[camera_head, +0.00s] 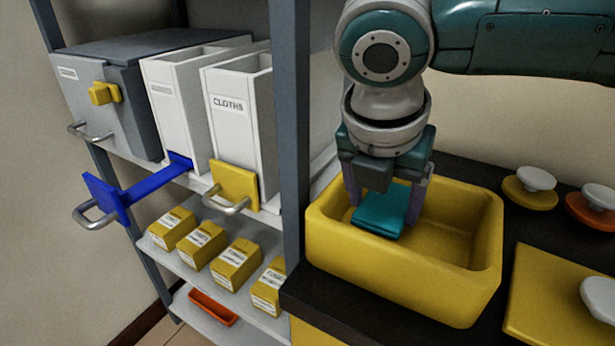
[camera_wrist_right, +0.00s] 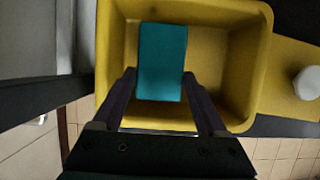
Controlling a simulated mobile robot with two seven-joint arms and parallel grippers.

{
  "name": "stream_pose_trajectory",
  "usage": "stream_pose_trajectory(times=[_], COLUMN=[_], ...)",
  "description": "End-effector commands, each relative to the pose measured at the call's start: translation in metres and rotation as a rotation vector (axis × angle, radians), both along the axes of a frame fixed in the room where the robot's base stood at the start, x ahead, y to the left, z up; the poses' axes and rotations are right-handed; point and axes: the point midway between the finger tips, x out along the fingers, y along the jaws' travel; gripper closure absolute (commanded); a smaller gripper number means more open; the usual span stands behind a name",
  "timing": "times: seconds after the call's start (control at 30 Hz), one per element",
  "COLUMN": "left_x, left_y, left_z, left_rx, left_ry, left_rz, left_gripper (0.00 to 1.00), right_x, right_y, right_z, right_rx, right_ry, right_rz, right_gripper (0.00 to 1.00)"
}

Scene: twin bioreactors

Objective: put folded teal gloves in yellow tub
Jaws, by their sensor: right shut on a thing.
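The folded teal gloves (camera_head: 380,221) are a flat teal block between the fingers of my right gripper (camera_head: 388,195). The right gripper is shut on them and holds them over the left part of the yellow tub (camera_head: 473,272), within its rim. I cannot tell whether the gloves touch the tub floor. In the right wrist view, the gloves (camera_wrist_right: 162,62) lie between the two dark fingers of the gripper (camera_wrist_right: 160,88), with the yellow tub (camera_wrist_right: 262,65) around them. My left gripper is not in view.
The tub stands on a dark counter (camera_head: 313,300), right of a grey shelf post (camera_head: 290,110). Yellow and orange lids with white knobs (camera_head: 530,190) and a yellow board (camera_head: 560,300) lie to its right. White bins (camera_head: 240,120) and several yellow boxes (camera_head: 235,263) stand on the shelves at left.

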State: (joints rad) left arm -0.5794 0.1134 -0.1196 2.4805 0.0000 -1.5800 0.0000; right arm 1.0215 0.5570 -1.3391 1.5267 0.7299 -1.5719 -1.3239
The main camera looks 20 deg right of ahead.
Motion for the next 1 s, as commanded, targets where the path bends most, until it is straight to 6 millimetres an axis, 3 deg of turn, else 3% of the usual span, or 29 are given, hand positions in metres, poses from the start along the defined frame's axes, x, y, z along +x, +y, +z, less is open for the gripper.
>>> stream_pose_trajectory(times=[0.4,0.73,0.77,1.0], left_x=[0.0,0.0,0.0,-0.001], left_y=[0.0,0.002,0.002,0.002], left_z=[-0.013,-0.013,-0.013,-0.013], left_rx=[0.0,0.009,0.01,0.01], left_ry=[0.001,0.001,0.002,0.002], left_rz=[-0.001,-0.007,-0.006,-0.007], left_gripper=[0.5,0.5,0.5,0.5], right_x=[0.0,0.0,0.0,0.0], right_y=[0.0,0.0,0.0,0.0], right_z=[-0.05,-0.052,-0.053,-0.052], right_rx=[0.0,0.001,0.001,0.001], right_ry=[0.0,-0.001,-0.001,-0.001], right_rz=[-0.001,-0.001,-0.001,-0.001], right_gripper=[0.75,0.75,0.23,0.0])
